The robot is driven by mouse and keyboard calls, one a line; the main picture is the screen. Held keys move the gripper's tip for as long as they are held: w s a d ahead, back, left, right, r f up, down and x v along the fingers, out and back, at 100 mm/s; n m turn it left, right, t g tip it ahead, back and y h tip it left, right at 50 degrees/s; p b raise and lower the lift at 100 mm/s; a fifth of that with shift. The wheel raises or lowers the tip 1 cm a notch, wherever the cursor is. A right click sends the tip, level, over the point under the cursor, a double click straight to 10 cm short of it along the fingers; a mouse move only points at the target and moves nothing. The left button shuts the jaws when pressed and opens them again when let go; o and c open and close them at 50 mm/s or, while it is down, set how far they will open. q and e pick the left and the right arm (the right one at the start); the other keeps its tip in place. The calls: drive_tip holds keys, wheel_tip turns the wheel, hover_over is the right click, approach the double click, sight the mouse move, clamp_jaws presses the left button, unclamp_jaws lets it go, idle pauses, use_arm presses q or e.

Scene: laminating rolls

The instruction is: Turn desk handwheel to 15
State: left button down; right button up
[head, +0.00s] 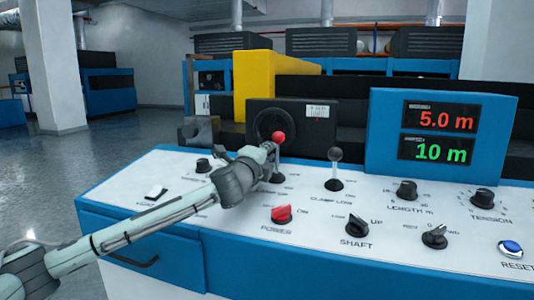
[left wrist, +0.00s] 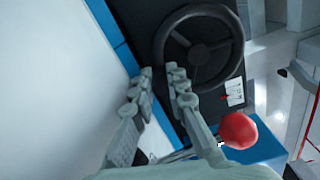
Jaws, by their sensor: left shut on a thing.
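The black spoked handwheel (head: 258,123) is on the dark block at the back of the desk. It also shows in the left wrist view (left wrist: 199,54), at upper middle. My left gripper (head: 269,149) is at the wheel's lower edge, behind the red-knobbed lever. In the left wrist view its two fingers (left wrist: 162,71) stand a little apart on either side of the wheel's lower left rim, shut on it. The exact contact is hard to see. A white label (head: 317,111) beside the wheel is too small to read. My right gripper is not in view.
A red ball-topped lever (head: 279,137) stands close to my left gripper and also shows in the left wrist view (left wrist: 238,131). The display box (head: 383,126) reads 5.0 m and 10 m. Several knobs line the panel.

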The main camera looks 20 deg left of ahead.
use_arm(q)
drive_tip(key=c, duration=1.8)
unclamp_jaws()
drive_tip(key=s, duration=1.2)
drive_tip(key=shift+a, duration=0.2)
drive_tip(key=shift+s+f, duration=0.1)
